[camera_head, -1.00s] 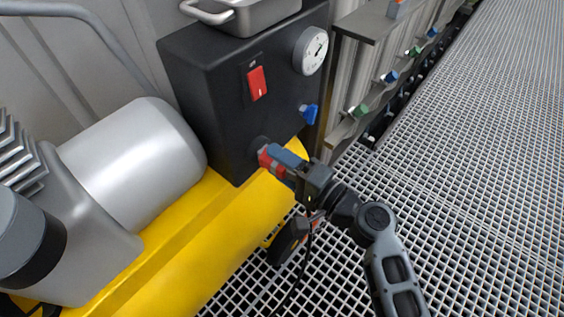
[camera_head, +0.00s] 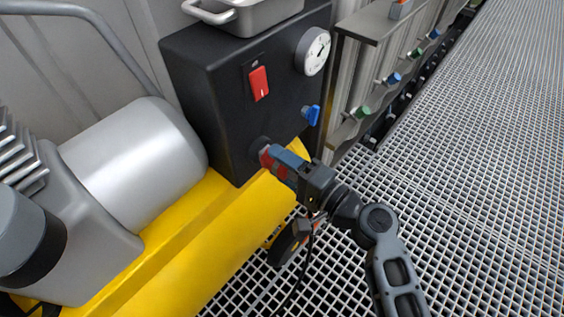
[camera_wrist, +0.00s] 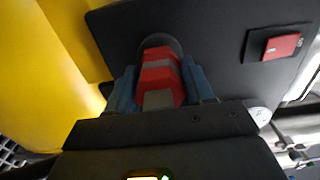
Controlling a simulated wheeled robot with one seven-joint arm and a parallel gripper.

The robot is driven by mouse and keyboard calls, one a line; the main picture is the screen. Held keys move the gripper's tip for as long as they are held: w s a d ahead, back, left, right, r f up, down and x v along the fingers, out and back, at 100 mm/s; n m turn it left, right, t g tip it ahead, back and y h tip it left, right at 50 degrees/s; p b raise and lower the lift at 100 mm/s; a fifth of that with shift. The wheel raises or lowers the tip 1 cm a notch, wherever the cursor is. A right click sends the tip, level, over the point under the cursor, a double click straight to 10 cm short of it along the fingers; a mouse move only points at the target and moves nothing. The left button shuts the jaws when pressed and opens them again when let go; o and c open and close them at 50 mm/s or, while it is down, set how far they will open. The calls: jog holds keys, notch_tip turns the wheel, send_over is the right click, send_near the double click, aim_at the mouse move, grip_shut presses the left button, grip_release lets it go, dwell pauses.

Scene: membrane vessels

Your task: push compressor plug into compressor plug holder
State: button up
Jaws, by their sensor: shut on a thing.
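The red and grey compressor plug (camera_head: 266,158) is at the lower front of the black compressor box, and it also shows in the wrist view (camera_wrist: 160,72). My gripper (camera_head: 285,163) is shut on the plug, with a blue finger on either side of it in the wrist view. The plug holder (camera_head: 259,147) is a dark round socket on the box face, which also shows behind the plug in the wrist view (camera_wrist: 160,41). The plug's front end meets the socket; how deep it sits is hidden.
The black box (camera_head: 222,110) carries a red switch (camera_head: 259,83), a gauge (camera_head: 313,51) and a blue valve (camera_head: 311,115). A yellow tank (camera_head: 215,250) lies below, with a silver motor (camera_head: 135,160) at left. Open grating (camera_head: 480,180) lies to the right.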

jog(key=shift+w+a, duration=0.4)
jog(key=shift+a, duration=0.05)
dwell(0.3)
jog(key=o, duration=1.5)
jog(key=shift+v, duration=3.9)
